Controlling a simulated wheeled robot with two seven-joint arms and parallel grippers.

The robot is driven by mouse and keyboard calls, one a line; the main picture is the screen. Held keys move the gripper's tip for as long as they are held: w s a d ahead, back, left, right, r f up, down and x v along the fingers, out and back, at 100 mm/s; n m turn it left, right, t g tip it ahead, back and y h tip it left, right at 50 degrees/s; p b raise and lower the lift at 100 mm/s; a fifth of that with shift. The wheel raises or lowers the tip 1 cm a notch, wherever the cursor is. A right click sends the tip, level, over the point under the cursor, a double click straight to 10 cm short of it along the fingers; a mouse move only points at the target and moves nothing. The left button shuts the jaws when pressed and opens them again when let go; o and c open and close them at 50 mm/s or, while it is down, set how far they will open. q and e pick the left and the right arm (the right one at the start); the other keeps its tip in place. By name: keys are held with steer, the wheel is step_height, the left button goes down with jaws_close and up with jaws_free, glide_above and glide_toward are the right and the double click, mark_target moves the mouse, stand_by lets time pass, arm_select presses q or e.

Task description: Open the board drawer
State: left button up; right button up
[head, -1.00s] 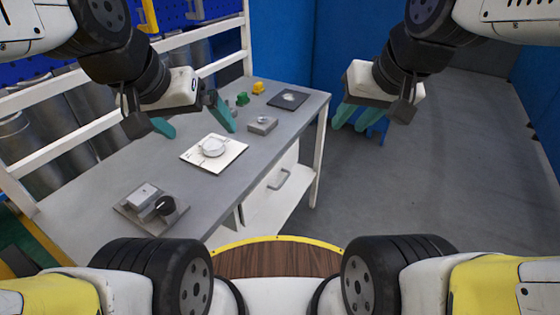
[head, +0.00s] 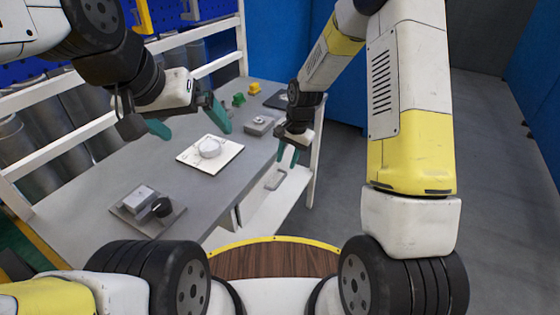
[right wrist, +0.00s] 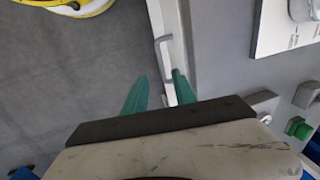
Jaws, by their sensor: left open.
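The drawer (head: 262,203) is a white front under the grey bench top, with a grey bar handle (head: 274,180). It looks closed. My right gripper (head: 288,160) is open and empty, pointing down just above and in front of the handle in the head view. In the right wrist view its green fingers (right wrist: 160,92) are apart, and the handle (right wrist: 165,62) shows beyond them, roughly in line with the gap; I see no clear contact. My left gripper (head: 190,127) is open and empty above the bench, near the white board.
The bench (head: 100,180) carries a white board with a round part (head: 209,148), a grey plate with a block and black knob (head: 147,205), a grey block (head: 259,126), and green and yellow pieces (head: 253,88). The floor to the right (head: 490,180) is clear.

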mark_target(280, 181)
steer(key=x, duration=0.9)
steer(key=shift+a+f, duration=0.1)
steer(key=shift+f, duration=0.2)
jaws_close()
stand_by(1.1)
